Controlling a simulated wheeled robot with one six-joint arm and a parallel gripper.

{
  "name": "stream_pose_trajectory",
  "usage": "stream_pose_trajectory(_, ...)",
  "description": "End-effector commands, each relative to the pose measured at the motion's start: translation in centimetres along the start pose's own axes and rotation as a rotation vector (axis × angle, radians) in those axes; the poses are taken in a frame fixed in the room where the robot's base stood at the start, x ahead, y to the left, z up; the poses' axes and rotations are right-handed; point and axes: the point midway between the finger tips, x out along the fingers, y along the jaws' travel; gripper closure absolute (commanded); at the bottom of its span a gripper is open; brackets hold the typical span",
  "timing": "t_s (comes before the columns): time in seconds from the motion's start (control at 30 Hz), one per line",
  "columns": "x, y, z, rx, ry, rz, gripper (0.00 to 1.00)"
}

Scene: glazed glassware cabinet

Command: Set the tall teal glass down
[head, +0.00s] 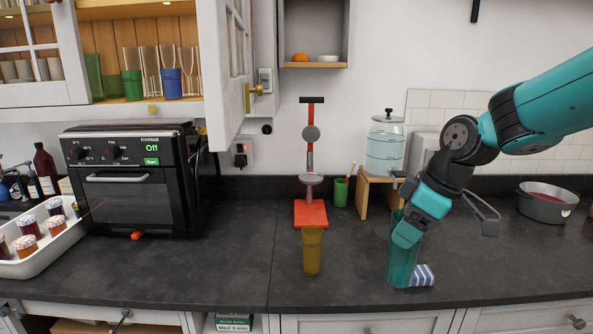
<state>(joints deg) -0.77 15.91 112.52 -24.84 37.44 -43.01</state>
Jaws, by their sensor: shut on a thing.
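The tall teal glass (402,266) is upright at the right of centre, over the front part of the dark counter. My gripper (406,232) is shut on its upper part from above and hides much of the rim. The base of the glass appears at or very near the counter; I cannot tell whether it touches. A blue-and-white striped cloth (423,275) lies right beside the glass base on the right.
An amber glass (312,250) stands to the left, with bare counter between. Behind it is a red stand (311,213). A glass dispenser (385,145) sits on a wooden stand behind my gripper. An open cabinet door (228,75) hangs at upper left. The counter's front edge is close.

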Motion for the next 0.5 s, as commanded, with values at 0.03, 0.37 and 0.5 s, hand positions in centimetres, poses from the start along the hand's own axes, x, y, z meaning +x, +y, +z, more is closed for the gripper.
stream_pose_trajectory(0.03, 0.8, 0.1, 0.3, 0.031, -0.002, 0.009, 0.83)
stream_pose_trajectory(0.37, 6.8, 1.7, 3.9, 0.32, -0.004, 0.129, 0.83)
stream_pose_trajectory(0.5, 10.6, 2.3, 7.2, 0.511, -0.008, 0.205, 0.83)
